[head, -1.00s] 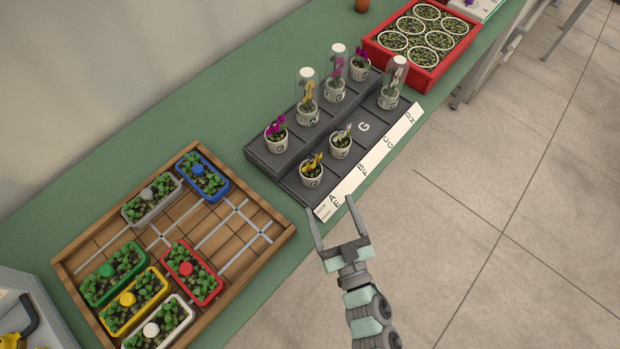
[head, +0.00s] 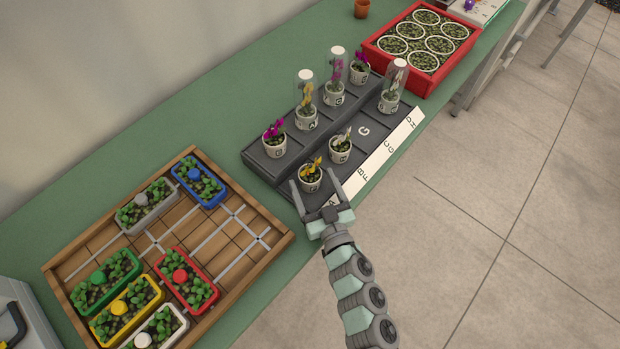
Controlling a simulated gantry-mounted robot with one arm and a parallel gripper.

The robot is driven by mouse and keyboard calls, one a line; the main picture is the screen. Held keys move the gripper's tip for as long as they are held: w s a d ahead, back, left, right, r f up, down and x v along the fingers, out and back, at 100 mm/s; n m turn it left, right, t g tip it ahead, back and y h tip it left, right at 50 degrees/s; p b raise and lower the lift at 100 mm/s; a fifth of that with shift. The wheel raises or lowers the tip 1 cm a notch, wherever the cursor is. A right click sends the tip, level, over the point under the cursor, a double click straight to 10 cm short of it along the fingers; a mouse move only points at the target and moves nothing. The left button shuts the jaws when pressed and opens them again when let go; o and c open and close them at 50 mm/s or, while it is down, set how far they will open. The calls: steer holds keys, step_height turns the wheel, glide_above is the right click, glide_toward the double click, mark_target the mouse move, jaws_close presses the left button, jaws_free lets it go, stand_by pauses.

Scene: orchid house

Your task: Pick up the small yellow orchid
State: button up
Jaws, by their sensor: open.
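A small yellow orchid (head: 311,168) stands upright in a white pot at the near left end of the stepped dark rack's (head: 262,160) front row. It has no dome over it. Another yellow orchid (head: 306,94), under a clear dome with a white top, stands in the back row. My gripper (head: 314,180) is open and empty. Its two fingertips appear on either side of the uncovered yellow orchid's pot. I cannot tell whether they are level with the pot or above it, or whether they touch it.
A white-flowered orchid (head: 341,142) stands close right of the small yellow one. A magenta orchid (head: 273,140) and domed orchids stand behind. A wooden tray (head: 270,243) of coloured planters lies left. A red crate (head: 431,84) stands at the far right.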

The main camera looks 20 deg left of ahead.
steer(key=shift+w+a, duration=0.1)
steer(key=shift+a, duration=0.1)
steer(key=shift+c, duration=0.6)
steer(key=c, duration=1.5)
